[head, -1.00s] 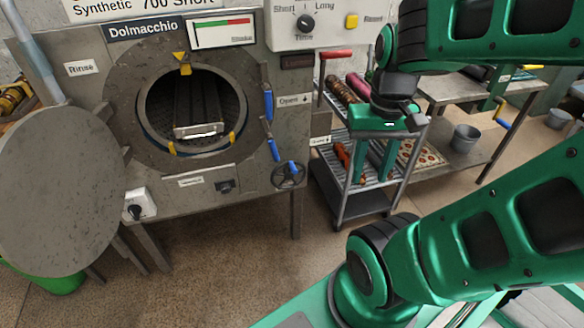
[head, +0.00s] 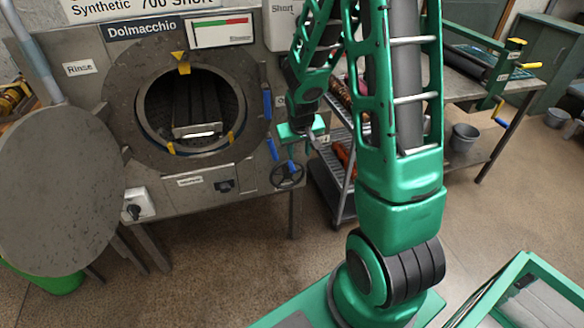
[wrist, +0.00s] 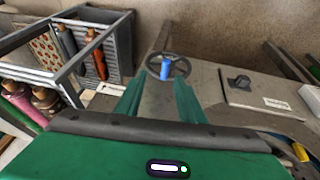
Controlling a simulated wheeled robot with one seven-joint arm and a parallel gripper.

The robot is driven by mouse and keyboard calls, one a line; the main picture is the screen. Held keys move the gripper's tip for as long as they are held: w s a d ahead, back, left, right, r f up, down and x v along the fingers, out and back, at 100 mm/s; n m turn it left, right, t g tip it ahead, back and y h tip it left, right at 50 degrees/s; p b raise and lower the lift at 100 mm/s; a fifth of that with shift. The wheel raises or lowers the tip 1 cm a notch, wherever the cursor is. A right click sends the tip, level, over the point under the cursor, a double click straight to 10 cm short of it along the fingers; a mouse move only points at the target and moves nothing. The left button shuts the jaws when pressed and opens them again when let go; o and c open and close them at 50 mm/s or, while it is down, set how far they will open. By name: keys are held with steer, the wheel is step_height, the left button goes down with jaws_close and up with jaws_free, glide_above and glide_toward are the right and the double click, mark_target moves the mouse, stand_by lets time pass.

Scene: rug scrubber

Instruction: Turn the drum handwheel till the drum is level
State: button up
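The drum (head: 205,86) shows through the round opening of the grey machine. A dark slatted carrier with a pale front edge (head: 197,131) sits inside it; this edge tilts slightly, right end higher. The black spoked handwheel (head: 287,176) is at the machine's lower right and has a blue knob. The handwheel (wrist: 183,66) and its blue knob (wrist: 166,70) also show ahead of my gripper (wrist: 157,92) in the wrist view. Its two green fingers are apart with nothing between them. In the head view my gripper (head: 301,140) is just above the handwheel; its fingertips are hard to make out.
The round door (head: 55,195) stands open at the left. Blue levers (head: 267,103) are on the machine above the handwheel. A shelf cart (head: 338,190) with rolled rugs is close on the right. The floor in front is clear.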

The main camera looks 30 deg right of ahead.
mark_target(293, 168)
steer(key=x, duration=0.4)
steer(key=w+a+x, duration=0.1)
steer(key=x, duration=0.8)
steer(key=shift+w+a, duration=0.15)
steer(key=shift+w, duration=0.2)
steer(key=shift+c, duration=0.4)
jaws_close()
